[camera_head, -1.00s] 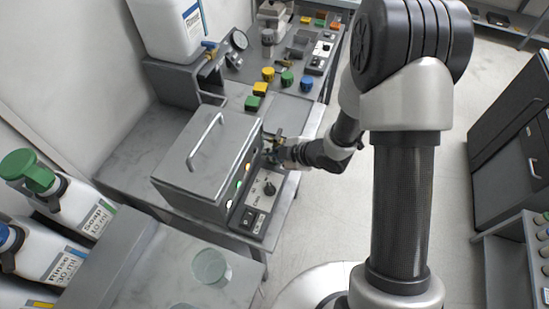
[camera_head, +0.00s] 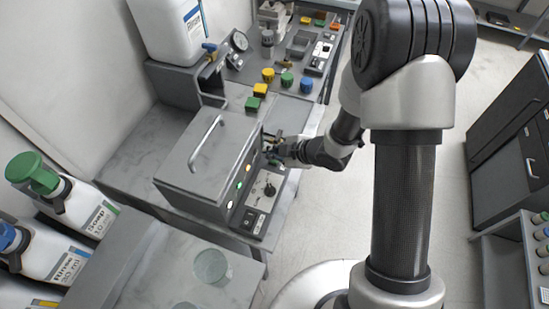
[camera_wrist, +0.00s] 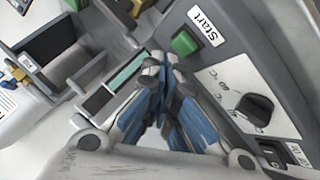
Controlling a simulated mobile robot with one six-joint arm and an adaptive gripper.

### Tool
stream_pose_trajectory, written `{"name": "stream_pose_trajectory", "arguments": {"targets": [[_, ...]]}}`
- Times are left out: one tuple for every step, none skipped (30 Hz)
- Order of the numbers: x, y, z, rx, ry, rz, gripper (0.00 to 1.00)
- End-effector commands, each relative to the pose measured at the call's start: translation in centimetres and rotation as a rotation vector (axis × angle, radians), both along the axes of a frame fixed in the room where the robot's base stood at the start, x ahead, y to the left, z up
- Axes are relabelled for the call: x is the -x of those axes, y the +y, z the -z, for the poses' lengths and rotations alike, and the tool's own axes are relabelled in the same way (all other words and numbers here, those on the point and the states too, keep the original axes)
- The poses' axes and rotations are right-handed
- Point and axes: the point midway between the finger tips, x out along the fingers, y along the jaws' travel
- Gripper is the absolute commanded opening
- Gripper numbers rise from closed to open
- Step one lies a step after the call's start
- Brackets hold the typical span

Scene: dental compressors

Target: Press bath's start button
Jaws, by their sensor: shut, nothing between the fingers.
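The bath (camera_head: 205,160) is a grey box with a lid and bar handle, standing on the bench left of my arm. Its control panel (camera_wrist: 215,85) fills the right of the wrist view. The green start button (camera_wrist: 184,43) sits there beside a white "Start" label (camera_wrist: 206,27). My gripper (camera_wrist: 163,60) is shut and empty, its fingertips just below the button in the picture. Whether they touch it or the panel I cannot tell. In the head view my gripper (camera_head: 274,150) is at the far end of the bath's front panel, partly hiding it.
A temperature dial (camera_wrist: 256,107) and a rocker switch (camera_wrist: 271,153) share the panel. Coloured knobs (camera_head: 287,79) and a gauge (camera_head: 239,41) lie beyond the bath. Soap and rinse bottles (camera_head: 70,205) stand at left. Floor right of the bench is clear.

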Motion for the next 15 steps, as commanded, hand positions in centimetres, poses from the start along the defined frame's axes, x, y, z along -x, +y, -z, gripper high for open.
{"name": "stream_pose_trajectory", "arguments": {"targets": [[0.0, 0.0, -0.1, 0.000, 0.000, 0.000, 0.00], [0.0, 0.0, -0.2, 0.000, 0.000, 0.000, 0.00], [0.0, 0.0, -0.4, 0.000, 0.000, 0.000, 0.00], [0.0, 0.0, -0.6, 0.000, 0.000, 0.000, 0.00], [0.0, 0.0, -0.8, 0.000, 0.000, 0.000, 0.00], [0.0, 0.0, -1.2, 0.000, -0.001, 0.001, 0.00], [0.0, 0.0, -1.5, 0.000, -0.001, 0.001, 0.00], [0.0, 0.0, -1.9, 0.000, -0.001, 0.001, 0.00], [0.0, 0.0, -2.3, 0.000, -0.001, 0.001, 0.00], [0.0, 0.0, -2.6, 0.000, -0.001, 0.001, 0.00], [0.0, 0.0, -3.0, 0.000, -0.001, 0.001, 0.00], [0.0, 0.0, -3.4, 0.000, -0.001, 0.000, 0.00], [0.0, 0.0, -3.7, 0.000, -0.001, 0.000, 0.00], [0.0, 0.0, -4.0, 0.000, -0.001, 0.000, 0.00], [0.0, 0.0, -4.4, -0.001, -0.001, -0.001, 0.00]]}}
